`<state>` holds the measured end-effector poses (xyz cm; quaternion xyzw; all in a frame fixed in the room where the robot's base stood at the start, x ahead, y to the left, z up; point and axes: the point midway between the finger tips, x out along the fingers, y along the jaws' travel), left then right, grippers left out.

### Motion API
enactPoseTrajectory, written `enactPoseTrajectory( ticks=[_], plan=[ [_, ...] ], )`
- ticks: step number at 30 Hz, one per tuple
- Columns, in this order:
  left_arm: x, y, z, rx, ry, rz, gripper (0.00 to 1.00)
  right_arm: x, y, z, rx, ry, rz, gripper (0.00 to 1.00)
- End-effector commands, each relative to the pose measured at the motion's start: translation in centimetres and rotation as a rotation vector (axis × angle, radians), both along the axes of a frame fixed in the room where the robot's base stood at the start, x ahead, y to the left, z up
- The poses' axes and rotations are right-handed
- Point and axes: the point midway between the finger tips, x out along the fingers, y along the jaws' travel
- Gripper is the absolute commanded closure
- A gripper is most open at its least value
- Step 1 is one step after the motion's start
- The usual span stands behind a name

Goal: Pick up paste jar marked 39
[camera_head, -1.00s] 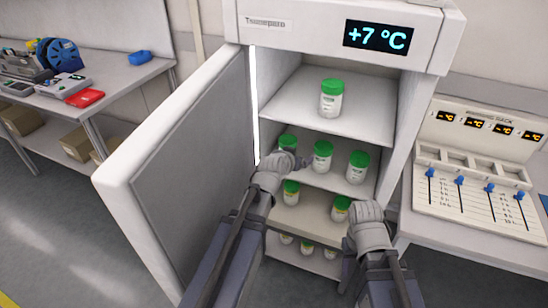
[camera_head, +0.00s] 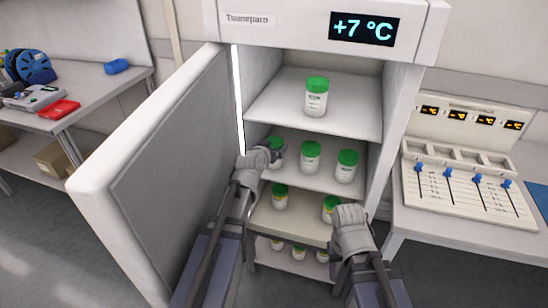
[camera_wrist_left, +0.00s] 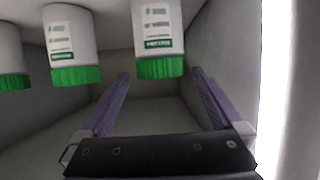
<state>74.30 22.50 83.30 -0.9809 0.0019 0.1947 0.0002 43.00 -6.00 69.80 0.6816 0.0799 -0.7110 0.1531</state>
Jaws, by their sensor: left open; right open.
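White paste jars with green lids stand on the shelves of an open fridge; I cannot read which is marked 39. On the second shelf are a left jar (camera_head: 276,160), a middle jar (camera_head: 310,158) and a right jar (camera_head: 346,167). My left gripper (camera_head: 279,153) is at the left jar and partly covers it. In the left wrist view, where things look upside down, a jar (camera_wrist_left: 158,30) shows ahead between the open, empty fingers. My right gripper (camera_head: 347,210) is lower right, before the lower shelves; its fingers are hidden.
One jar (camera_head: 316,97) stands on the top shelf, and several more are on lower shelves. The open fridge door (camera_head: 150,165) is left of my left arm. A bench with a slider rack (camera_head: 465,190) is at right, and a table with a red item (camera_head: 60,109) at left.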

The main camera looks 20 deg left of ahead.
Motion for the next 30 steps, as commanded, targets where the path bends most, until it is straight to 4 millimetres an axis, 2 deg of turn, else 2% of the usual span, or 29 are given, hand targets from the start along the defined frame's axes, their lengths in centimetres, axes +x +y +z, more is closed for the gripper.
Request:
enactPoseTrajectory(
  ticks=[3,8,16,30],
  plan=[
    [1.8,0.2,-1.2,0.0,0.0,0.0,0.0,0.0,0.0,-1.2,0.0,0.0,0.0,0.5],
    [3.8,0.2,-2.0,0.001,0.0,0.0,0.0,0.0,0.0,-1.9,0.0,0.0,0.0,0.5],
    [4.0,0.2,-1.9,0.001,0.0,0.0,0.01,0.0,0.0,-1.9,0.0,0.0,0.0,0.5],
    [3.9,0.2,-1.9,0.0,0.0,0.0,0.54,0.0,0.0,-1.9,0.0,0.0,0.0,0.5]
  ],
)
